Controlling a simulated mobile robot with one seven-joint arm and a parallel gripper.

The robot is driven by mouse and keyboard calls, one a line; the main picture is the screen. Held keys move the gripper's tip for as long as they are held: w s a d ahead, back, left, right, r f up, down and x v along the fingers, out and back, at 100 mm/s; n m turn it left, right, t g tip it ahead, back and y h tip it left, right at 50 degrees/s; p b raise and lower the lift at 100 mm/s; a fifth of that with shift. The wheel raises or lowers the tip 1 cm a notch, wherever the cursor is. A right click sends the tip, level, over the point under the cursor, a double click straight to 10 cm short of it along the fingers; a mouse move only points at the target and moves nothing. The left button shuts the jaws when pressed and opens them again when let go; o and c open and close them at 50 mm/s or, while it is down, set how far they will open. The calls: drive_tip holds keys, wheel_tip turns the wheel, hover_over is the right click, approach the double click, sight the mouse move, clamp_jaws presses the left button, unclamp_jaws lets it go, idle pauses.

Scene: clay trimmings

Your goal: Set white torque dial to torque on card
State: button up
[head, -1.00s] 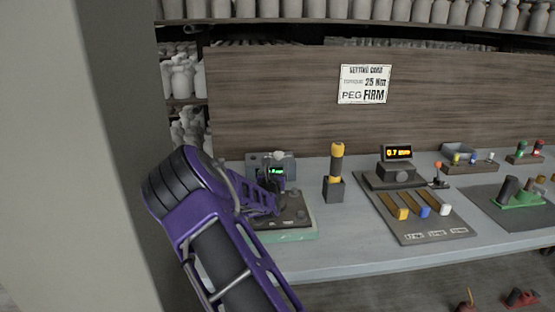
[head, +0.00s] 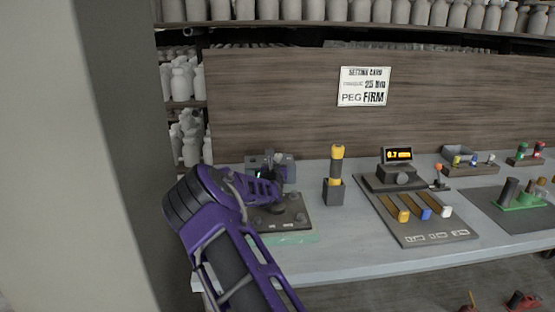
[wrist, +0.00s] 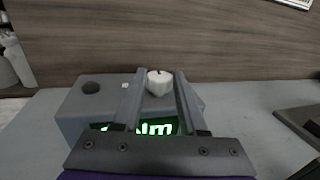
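The white torque dial (wrist: 159,83) is a faceted knob with a dark mark on top, on a grey box (wrist: 85,115). In the wrist view it shows between my gripper's (wrist: 160,77) two fingers, which stand apart with a gap on each side. I cannot tell how deep it sits between them. A green lit display (wrist: 160,128) on the box is partly hidden; only "Nm" reads clearly. The setting card (head: 363,87) appears to read torque 25 Nm, peg FIRM.
A dark plate (head: 292,222) on a green base lies under my gripper. To the right stand a yellow-black handled tool in a block (head: 334,185) and a slider panel (head: 432,237) with a lit display (head: 398,154). A wooden backboard (head: 270,90) rises behind the bench.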

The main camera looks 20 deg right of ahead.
clamp_jaws()
drive_tip(key=shift+w+a+m+g+h, duration=0.1)
drive_tip(key=shift+m+g+h, duration=0.3)
drive_tip(key=shift+h, duration=0.1)
drive_tip(key=shift+w+a+m+g+h+p, duration=0.15)
drive_tip(key=shift+m+g+h+p, duration=0.25)
drive_tip(key=shift+m+g+h, duration=0.5)
drive_tip(key=shift+w+a+m+g+h+p, duration=0.1)
drive_tip(key=shift+m+g+h+p, duration=0.35)
drive_tip(key=shift+m+g+h, duration=0.35)
drive_tip(key=shift+w+a+m+g+h+p, duration=0.1)
drive_tip(key=shift+m+g+h+p, duration=0.3)
drive_tip(key=shift+m+g+h, duration=0.35)
drive_tip(key=shift+w+f+m+g+h+b, duration=0.1)
drive_tip(key=shift+m+g+h+b, duration=0.25)
drive_tip(key=shift+m+g+h, duration=0.45)
drive_tip(key=shift+w+a+m+g+b, duration=0.1)
drive_tip(key=shift+m+g+b, duration=0.15)
drive_tip(key=shift+g+b, duration=0.45)
drive_tip(key=shift+w+m+g+h+b, duration=0.1)
drive_tip(key=shift+m+g+h+b, duration=0.5)
drive_tip(key=shift+g, duration=0.45)
